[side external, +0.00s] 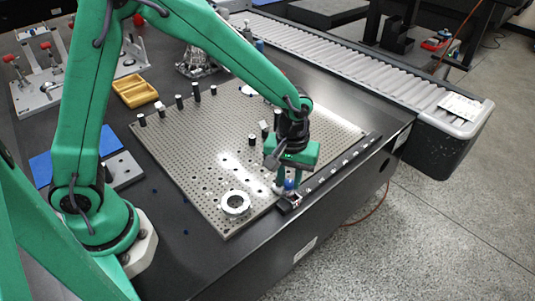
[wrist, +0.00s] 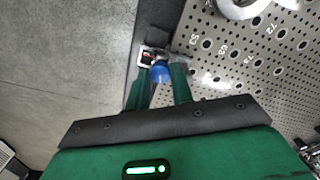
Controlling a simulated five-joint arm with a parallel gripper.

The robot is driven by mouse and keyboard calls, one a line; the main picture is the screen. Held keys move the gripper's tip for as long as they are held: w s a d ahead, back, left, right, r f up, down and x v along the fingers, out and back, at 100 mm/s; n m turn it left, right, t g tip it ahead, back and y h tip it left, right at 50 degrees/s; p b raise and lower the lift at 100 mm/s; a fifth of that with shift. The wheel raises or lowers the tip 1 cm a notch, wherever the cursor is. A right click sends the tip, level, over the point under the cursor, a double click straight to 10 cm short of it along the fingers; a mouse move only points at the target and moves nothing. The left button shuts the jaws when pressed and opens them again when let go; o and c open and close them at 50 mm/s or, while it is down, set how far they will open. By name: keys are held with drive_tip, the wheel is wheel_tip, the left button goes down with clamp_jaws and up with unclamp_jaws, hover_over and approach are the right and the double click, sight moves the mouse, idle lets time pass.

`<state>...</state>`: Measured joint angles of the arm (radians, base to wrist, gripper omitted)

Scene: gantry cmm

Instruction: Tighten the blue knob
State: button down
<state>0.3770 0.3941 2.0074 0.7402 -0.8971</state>
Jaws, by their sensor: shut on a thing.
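The blue knob (side external: 290,184) sits on a small clamp at the front edge of the perforated plate (side external: 180,150), by the dark rail. In the wrist view the blue knob (wrist: 160,73) shows between the tips of two green fingers. My gripper (side external: 284,187) points down at the knob, and in the wrist view my gripper (wrist: 159,82) is shut on it. The fingers hide the knob's sides, and the knob's turn angle cannot be told.
A metal ring (side external: 235,203) lies on the plate left of my gripper. Several short black posts stand farther back on the plate. A yellow tray (side external: 135,92) and a blue mat (side external: 42,168) lie at left. A roller conveyor (side external: 350,70) runs along the back.

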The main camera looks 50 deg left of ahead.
idle(0.3)
drive_tip(key=c, duration=1.2)
unclamp_jaws()
drive_tip(key=shift+a, duration=0.1)
drive_tip(key=shift+n, duration=0.3)
